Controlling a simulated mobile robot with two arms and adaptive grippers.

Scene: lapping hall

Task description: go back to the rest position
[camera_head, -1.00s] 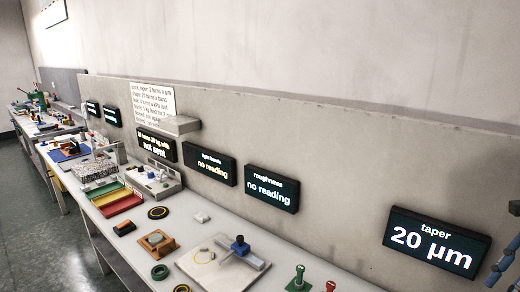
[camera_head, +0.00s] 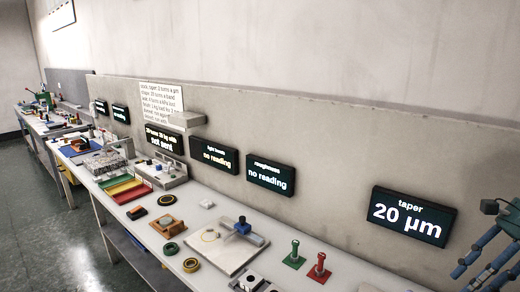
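The long workbench (camera_head: 330,260) runs from the lower right away to the far left. One of my grippers, with blue and dark jointed parts, shows only partly at the right edge in the head view; its fingertips cannot be made out, and I cannot tell which arm it belongs to. It is in front of the back panel, right of the taper display (camera_head: 412,216), which reads 20 µm. No other gripper of mine can be made out.
A green post (camera_head: 294,254) and a red post (camera_head: 319,268) stand near the front right. Floor at left is clear.

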